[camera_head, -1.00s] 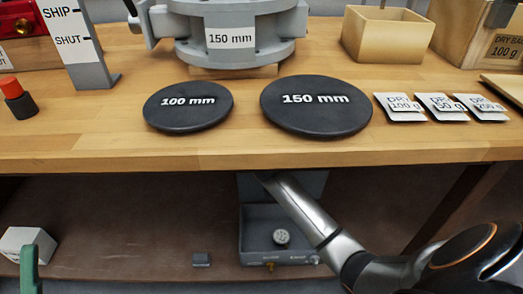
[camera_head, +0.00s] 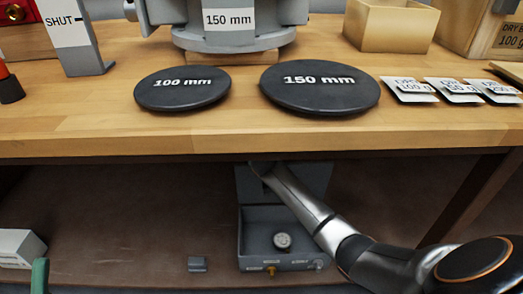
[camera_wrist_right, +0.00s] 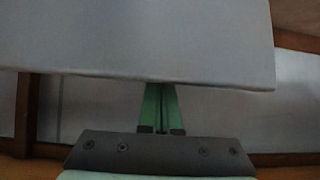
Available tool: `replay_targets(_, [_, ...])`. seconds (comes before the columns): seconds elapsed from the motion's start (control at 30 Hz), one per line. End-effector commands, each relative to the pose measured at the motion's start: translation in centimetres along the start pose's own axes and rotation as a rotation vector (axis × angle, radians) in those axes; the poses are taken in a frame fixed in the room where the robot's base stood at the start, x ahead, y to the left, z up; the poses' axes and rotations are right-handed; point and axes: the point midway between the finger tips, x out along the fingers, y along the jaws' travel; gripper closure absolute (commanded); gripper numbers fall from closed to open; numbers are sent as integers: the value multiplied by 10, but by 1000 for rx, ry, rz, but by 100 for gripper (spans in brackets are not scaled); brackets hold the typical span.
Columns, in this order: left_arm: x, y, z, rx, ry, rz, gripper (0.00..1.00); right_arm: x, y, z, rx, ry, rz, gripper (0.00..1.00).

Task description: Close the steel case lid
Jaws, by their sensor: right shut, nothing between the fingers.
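The grey steel case (camera_head: 247,225) stands on the shelf under the bench, open, with a round pale item in it. Its grey lid (camera_head: 318,180) stands raised at the back, with its top close under the bench edge. My right arm reaches across the case to the lid; its gripper is hidden in the head view. In the right wrist view, my right gripper (camera_wrist_right: 162,108) has its green fingers together and empty. A grey panel, seemingly the lid (camera_wrist_right: 140,40), covers the fingertips; contact is unclear. A green part of my left gripper (camera_head: 40,275) shows at lower left.
The wooden bench edge (camera_head: 200,145) hangs over the case. Black 100 mm (camera_head: 183,90) and 150 mm (camera_head: 320,88) discs lie on the bench. A small grey block (camera_head: 197,264) lies left of the case, and a white box (camera_head: 20,246) is farther left.

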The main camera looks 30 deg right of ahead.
Motion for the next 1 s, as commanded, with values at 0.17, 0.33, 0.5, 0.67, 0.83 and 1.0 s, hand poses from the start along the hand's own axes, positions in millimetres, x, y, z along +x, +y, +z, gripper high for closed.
replay_targets(0.17, [-1,0,2,1,-2,-7,30,-7,0,9,0,1,0,100])
replay_targets(0.33, [-1,0,2,0,-1,-10,30,-8,0,11,0,-1,1,100])
replay_targets(0.5, [-1,0,2,0,-1,-10,30,-8,0,10,0,-1,1,100])
replay_targets(0.67, [0,0,1,-1,0,-10,30,-10,0,10,0,-1,1,100])
replay_targets(0.83, [5,-4,-5,-7,4,-13,30,-15,2,12,0,-1,0,100])
replay_targets(1.0, [12,-8,-14,-12,11,-12,30,-24,6,17,0,-4,0,100])
